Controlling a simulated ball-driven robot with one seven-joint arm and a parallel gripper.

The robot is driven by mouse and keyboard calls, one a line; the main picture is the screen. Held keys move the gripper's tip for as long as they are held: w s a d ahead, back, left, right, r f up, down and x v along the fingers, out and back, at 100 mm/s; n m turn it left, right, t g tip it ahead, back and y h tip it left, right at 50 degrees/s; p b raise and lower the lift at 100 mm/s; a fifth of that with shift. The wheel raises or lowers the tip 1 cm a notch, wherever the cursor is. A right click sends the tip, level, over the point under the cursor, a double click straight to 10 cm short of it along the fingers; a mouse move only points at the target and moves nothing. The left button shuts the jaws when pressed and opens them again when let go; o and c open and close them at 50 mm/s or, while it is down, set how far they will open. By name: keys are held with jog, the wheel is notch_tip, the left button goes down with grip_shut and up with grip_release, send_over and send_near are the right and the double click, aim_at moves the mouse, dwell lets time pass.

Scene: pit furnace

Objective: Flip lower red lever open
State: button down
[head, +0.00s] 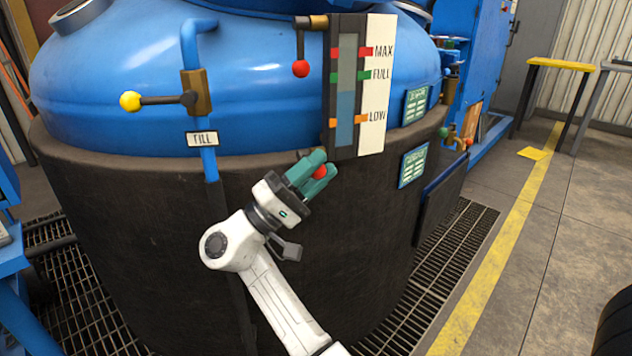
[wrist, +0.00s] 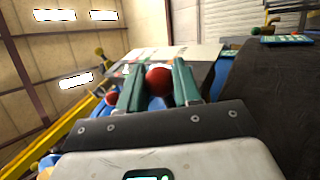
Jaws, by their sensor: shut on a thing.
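The lower red lever's ball knob (head: 320,172) sits between the green fingers of my gripper (head: 316,170), just below the level gauge. In the wrist view the red ball (wrist: 158,81) is between both fingers of my gripper (wrist: 159,85), which are shut on it. The lever's rod is mostly hidden behind the fingers. The upper red lever (head: 300,68) hangs down from its brass valve at the top left of the gauge. Its red knob seems to show left of the fingers in the wrist view (wrist: 111,98).
The level gauge (head: 375,85) with MAX, FULL and LOW marks rises just above my gripper. A yellow-knobbed lever (head: 131,101) sticks out left from the FILL pipe (head: 208,165). The dark tank wall (head: 130,210) is close behind my arm. Open floor lies to the right.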

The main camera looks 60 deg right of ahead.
jog(key=shift+f+m+g+y, duration=0.2)
jog(key=shift+m+g+y, duration=0.1)
jog(key=shift+m+g, duration=0.15)
jog(key=c, duration=1.1)
grip_release()
jog(key=shift+a, duration=0.1)
jog(key=v, duration=1)
jog(key=shift+w+a+f, duration=0.2)
jog(key=shift+a+f, duration=0.05)
